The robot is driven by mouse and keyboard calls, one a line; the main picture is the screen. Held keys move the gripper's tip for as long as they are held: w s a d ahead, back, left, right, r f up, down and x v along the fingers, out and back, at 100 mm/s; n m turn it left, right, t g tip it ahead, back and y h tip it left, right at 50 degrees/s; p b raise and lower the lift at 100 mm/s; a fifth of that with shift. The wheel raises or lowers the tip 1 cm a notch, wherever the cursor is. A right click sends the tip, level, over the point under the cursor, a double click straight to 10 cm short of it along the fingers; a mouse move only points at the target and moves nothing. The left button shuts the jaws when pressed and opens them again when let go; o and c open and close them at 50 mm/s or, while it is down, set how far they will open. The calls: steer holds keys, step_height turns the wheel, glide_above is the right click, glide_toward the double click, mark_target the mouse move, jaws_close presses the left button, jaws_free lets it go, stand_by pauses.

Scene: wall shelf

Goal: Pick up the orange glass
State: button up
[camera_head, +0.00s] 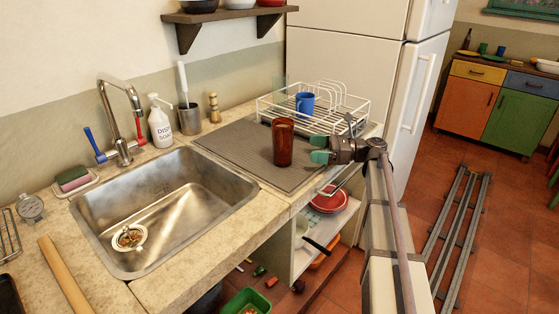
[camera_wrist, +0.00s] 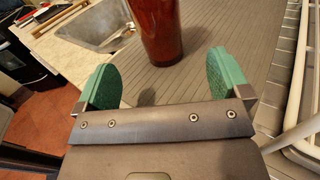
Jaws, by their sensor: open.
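The orange glass (camera_head: 284,142) is a tall reddish-brown, see-through tumbler. It stands upright on the grey drying mat (camera_head: 227,152) beside the sink. My gripper (camera_head: 320,149) is just right of the glass in the head view, with its green fingertips pointing at it. In the wrist view the glass (camera_wrist: 157,30) stands ahead of and between the two spread green fingers, and its top is cut off by the frame. My gripper (camera_wrist: 163,78) is open and empty. I see no contact between the fingers and the glass.
A white wire dish rack (camera_head: 345,108) with a blue mug (camera_head: 305,103) stands behind the glass; its wires (camera_wrist: 297,100) show at right in the wrist view. The steel sink (camera_head: 165,205) lies left. A soap bottle (camera_head: 160,122) stands behind the sink.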

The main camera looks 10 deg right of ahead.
mark_target(281, 146)
steer(key=x, duration=1.1)
steer(key=shift+s, duration=0.1)
steer(key=c, duration=1.4)
steer(key=shift+r, duration=0.25)
step_height(281, 146, up, 10)
steer(key=p, duration=1)
steer(key=shift+f, duration=0.2)
